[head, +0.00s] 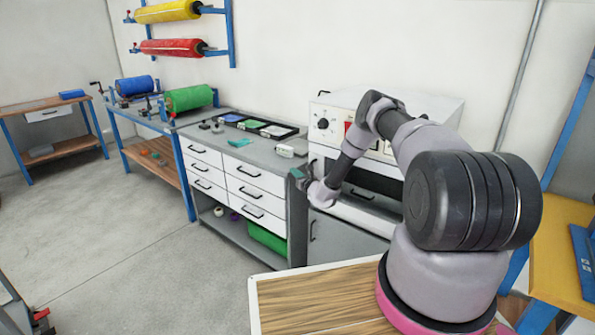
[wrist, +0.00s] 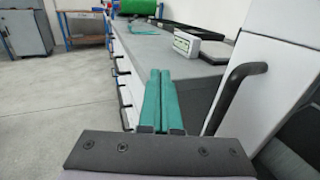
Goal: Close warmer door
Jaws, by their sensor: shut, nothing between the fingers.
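The warmer (head: 325,140) is a white box with a knob and a red switch on its front. A black bar handle also shows at the right of the wrist view (wrist: 235,92), beside a white panel. My gripper (head: 297,174) has teal fingers, pressed together and empty in the wrist view (wrist: 158,75). It is left of the handle, apart from it.
A grey counter (head: 262,152) with white drawers stands left of the warmer, holding a black tray (head: 260,125) and a small white device (head: 292,148). A grey cabinet (head: 335,240) is under the warmer. A wooden-topped table (head: 315,305) is in front. The floor at left is open.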

